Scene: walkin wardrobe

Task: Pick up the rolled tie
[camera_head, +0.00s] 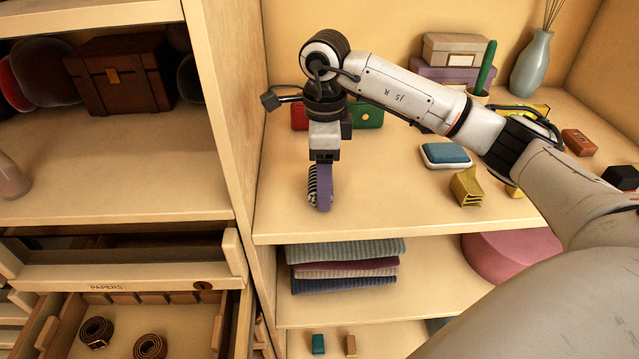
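The rolled tie (325,188) is a purple roll with a black-and-white striped face. It stands on edge on the upper right shelf, near its front left part, or just above it; I cannot tell which. My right gripper (324,159) points straight down directly over the tie, with its fingertips at the top of the roll. The fingers look close together, but their tips are small and partly merge with the tie, so I cannot tell if they are shut on it. My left gripper is not in view.
Behind my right gripper are a red box and a green box (368,114). To the right are a blue-topped case (446,155), a yellow object (466,188) and a vase (531,64). An upright panel (229,100) stands left. A drawer with rolled belts (150,346) is open below.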

